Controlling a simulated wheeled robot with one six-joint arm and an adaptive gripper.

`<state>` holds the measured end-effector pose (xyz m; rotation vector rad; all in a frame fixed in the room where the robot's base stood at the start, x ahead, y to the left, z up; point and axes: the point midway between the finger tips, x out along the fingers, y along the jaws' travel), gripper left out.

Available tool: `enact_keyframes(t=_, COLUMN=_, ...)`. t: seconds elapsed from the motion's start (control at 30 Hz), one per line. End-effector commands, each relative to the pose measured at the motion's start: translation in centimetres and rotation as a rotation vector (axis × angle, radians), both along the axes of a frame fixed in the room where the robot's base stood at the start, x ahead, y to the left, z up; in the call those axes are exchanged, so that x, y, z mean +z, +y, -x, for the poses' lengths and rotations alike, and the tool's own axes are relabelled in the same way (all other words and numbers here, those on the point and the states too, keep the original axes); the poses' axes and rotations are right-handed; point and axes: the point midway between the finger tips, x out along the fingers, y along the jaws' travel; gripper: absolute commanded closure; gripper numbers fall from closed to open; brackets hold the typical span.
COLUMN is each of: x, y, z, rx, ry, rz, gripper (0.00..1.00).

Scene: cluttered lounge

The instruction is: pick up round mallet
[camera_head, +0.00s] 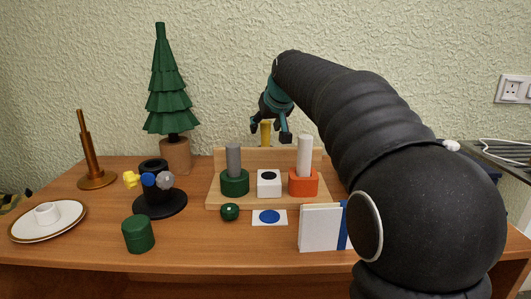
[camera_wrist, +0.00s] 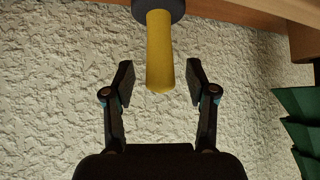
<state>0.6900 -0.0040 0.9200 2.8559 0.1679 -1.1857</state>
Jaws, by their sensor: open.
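The round mallet has a yellow handle (camera_wrist: 160,50) and a dark grey head (camera_wrist: 158,9), seen in the wrist view. In the head view its yellow handle (camera_head: 266,134) shows upright behind the wooden back panel, which hides the lower part. My gripper (camera_wrist: 160,82) is open, with one finger on each side of the handle's free end. A gap shows between each finger and the handle, and the head is beyond the fingertips. In the head view my gripper (camera_head: 270,131) is above the back panel, by the handle.
A wooden stand (camera_head: 213,192) with several coloured blocks and pegs is in front of the mallet. A green tree (camera_head: 168,90) in a brown pot is to its left. White books (camera_head: 320,228) stand at front right. The textured wall (camera_head: 220,60) is close behind.

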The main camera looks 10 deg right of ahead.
Motion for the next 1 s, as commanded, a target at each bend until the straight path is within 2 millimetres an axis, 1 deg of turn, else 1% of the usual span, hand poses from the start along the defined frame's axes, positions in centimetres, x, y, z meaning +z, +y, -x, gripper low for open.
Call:
enact_keyframes(t=0.1, x=-0.52, y=0.08, z=-0.56, rx=0.0, ry=-0.002, rz=0.0, gripper=0.43)
enact_keyframes(t=0.27, x=-0.54, y=0.09, z=-0.57, rx=0.0, ry=-0.002, rz=0.0, gripper=0.43)
enact_keyframes(t=0.3, x=-0.55, y=0.09, z=-0.57, rx=0.0, ry=-0.002, rz=0.0, gripper=0.48)
enact_keyframes(t=0.37, x=-0.55, y=0.09, z=-0.57, rx=0.0, ry=-0.002, rz=0.0, gripper=0.63)
enact_keyframes(t=0.4, x=-0.54, y=0.08, z=-0.56, rx=0.0, ry=-0.002, rz=0.0, gripper=0.73)
enact_keyframes(t=0.47, x=-0.54, y=0.09, z=-0.56, rx=0.0, ry=-0.002, rz=0.0, gripper=0.88)
enact_keyframes(t=0.5, x=-0.55, y=0.09, z=-0.55, rx=0.0, ry=-0.001, rz=0.0, gripper=0.98)
enact_keyframes(t=0.53, x=-0.55, y=0.09, z=-0.55, rx=0.0, ry=-0.001, rz=0.0, gripper=1.0)
enact_keyframes(t=0.87, x=-0.4, y=0.09, z=-0.56, rx=0.0, ry=-0.004, rz=0.0, gripper=1.0)
enact_keyframes(t=1.0, x=0.1, y=0.09, z=-0.56, rx=0.0, ry=-0.004, rz=0.0, gripper=1.0)
